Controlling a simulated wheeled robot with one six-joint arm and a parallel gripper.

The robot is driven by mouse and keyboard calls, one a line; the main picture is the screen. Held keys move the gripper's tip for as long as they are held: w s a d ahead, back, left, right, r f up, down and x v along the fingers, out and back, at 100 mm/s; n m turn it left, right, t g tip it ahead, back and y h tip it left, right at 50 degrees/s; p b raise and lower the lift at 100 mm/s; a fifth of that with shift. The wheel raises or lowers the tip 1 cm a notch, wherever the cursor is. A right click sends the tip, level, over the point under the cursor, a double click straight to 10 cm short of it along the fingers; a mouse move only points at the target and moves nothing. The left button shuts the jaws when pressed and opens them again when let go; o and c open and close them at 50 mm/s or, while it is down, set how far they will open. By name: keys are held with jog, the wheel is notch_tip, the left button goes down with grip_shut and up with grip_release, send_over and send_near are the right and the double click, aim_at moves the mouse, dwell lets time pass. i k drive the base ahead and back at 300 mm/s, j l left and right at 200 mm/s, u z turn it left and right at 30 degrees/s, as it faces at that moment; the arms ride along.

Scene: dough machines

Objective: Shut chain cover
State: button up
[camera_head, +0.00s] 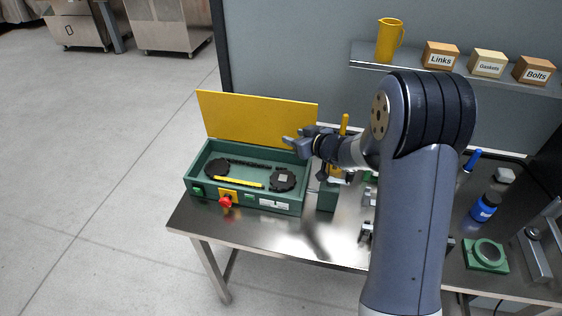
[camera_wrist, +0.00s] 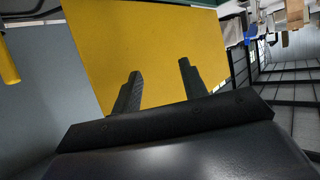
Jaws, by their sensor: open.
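The yellow chain cover (camera_head: 257,118) stands raised along the back edge of the green machine housing (camera_head: 254,202), so the housing is open. Inside it a dark chain runs around two round sprockets (camera_head: 283,180), with a yellow bar (camera_head: 239,183) in front. My gripper (camera_head: 291,142) is open and empty, at the right part of the raised cover in the head view. In the wrist view the cover (camera_wrist: 140,45) fills the middle behind my two spread fingers (camera_wrist: 160,88). I cannot tell whether a finger touches it.
A red knob (camera_head: 226,201) sticks out of the housing's front. The steel table (camera_head: 270,230) is bare in front. Right are a blue bottle (camera_head: 485,207) and a green fixture (camera_head: 485,256). A shelf behind holds a yellow jug (camera_head: 390,40) and labelled boxes (camera_head: 440,56).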

aim_at(241, 117)
jog(key=z, duration=0.4)
jog(key=i+j+z, duration=0.1)
jog(key=j+z, duration=0.4)
jog(key=i+j, duration=0.05)
jog(key=j, duration=0.1)
